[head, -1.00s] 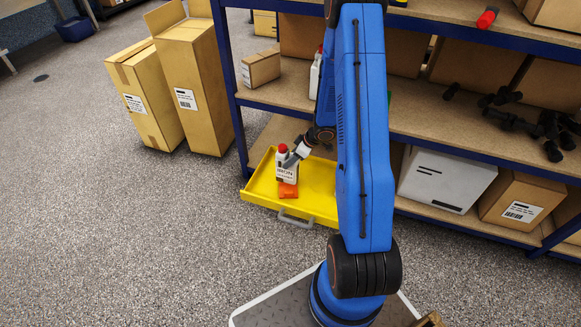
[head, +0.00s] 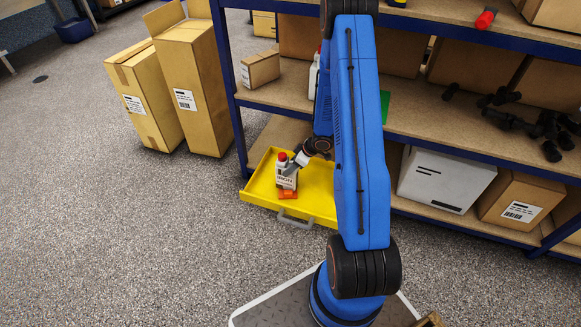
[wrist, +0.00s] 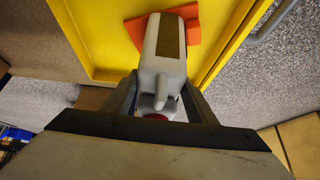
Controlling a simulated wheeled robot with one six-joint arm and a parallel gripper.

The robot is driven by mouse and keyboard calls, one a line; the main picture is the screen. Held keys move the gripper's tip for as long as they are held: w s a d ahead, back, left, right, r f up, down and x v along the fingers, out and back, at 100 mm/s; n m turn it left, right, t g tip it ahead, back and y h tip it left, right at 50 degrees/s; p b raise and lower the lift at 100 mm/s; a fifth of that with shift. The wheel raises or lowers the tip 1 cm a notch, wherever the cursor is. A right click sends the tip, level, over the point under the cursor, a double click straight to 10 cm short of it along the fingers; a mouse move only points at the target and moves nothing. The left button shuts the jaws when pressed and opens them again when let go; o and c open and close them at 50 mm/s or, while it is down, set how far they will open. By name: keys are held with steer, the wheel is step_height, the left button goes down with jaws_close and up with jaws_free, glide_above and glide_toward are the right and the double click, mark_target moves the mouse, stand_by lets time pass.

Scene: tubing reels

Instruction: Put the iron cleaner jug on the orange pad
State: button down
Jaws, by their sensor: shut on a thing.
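The iron cleaner jug (head: 286,178), white with a red cap and a printed label, is upright over the yellow tray in the head view. My gripper (head: 296,160) is shut on its upper part. In the wrist view my gripper (wrist: 155,105) has a finger on each side of the jug (wrist: 165,55) near its red cap. The orange pad (head: 288,195) lies in the yellow tray and shows just below the jug's base. In the wrist view the pad (wrist: 190,35) shows on both sides of the jug's base. I cannot tell whether the jug touches the pad.
The yellow tray (head: 262,187) has raised edges and a grey handle (head: 296,219) at its front. It sticks out from a blue-framed shelf rack (head: 468,151). Tall cardboard boxes (head: 190,85) stand left of the rack. The floor in front is clear.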

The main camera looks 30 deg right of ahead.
steer(key=c, duration=0.8)
jaws_free()
steer(key=shift+o, duration=0.2)
steer(key=v, duration=1.2)
steer(key=shift+s, duration=0.1)
